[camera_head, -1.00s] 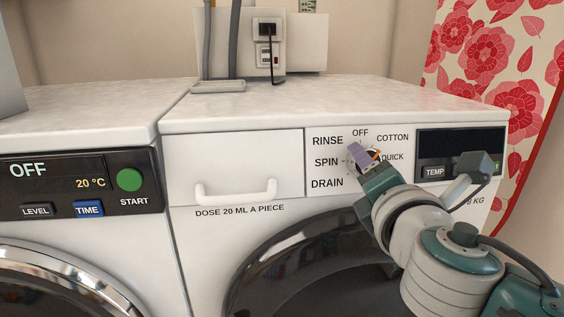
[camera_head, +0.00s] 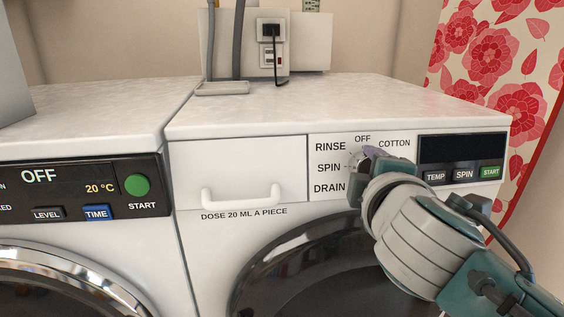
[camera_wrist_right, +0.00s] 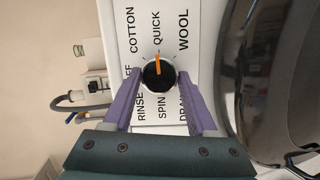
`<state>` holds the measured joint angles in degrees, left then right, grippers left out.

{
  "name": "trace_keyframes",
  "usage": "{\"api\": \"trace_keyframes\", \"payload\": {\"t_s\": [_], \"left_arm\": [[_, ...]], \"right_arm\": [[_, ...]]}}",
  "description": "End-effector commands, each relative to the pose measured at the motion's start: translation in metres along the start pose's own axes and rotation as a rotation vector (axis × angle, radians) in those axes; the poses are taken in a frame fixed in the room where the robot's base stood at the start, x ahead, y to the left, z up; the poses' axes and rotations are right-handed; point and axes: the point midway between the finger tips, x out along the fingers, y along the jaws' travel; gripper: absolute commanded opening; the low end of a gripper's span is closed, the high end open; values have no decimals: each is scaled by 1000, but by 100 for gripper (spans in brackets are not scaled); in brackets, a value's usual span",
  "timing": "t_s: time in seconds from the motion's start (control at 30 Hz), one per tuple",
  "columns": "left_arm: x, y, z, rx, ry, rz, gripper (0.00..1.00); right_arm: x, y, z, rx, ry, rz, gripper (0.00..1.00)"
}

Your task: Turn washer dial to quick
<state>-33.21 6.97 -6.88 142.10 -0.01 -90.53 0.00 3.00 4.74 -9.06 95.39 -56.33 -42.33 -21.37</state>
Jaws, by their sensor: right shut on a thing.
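The right-hand washer's dial (camera_wrist_right: 158,80) is a round black knob with an orange pointer in the right wrist view. The pointer aims at the QUICK label (camera_wrist_right: 157,32), between COTTON and WOOL. My right gripper (camera_wrist_right: 159,84) is shut on the dial, with one purple finger on each side of it. In the head view my right gripper (camera_head: 368,154) is in front of the panel. There it hides most of the dial and the QUICK label. My left gripper is not in view.
A dark display with TEMP, SPIN and START buttons (camera_head: 490,172) is right of the dial. A white drawer handle (camera_head: 241,198) is to the left. The round dark door (camera_head: 300,265) is below. A second washer with a green START button (camera_head: 137,186) stands on the left.

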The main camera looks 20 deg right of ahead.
Motion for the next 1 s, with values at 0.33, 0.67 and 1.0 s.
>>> {"api": "trace_keyframes", "payload": {"t_s": [0.33,0.67,1.0], "left_arm": [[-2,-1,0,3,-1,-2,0],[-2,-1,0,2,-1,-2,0],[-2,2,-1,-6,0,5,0]], "right_arm": [[0,0,0,50,-3,-12,2],[0,0,0,50,-3,-12,59],[0,0,0,49,-3,-12,88]]}}
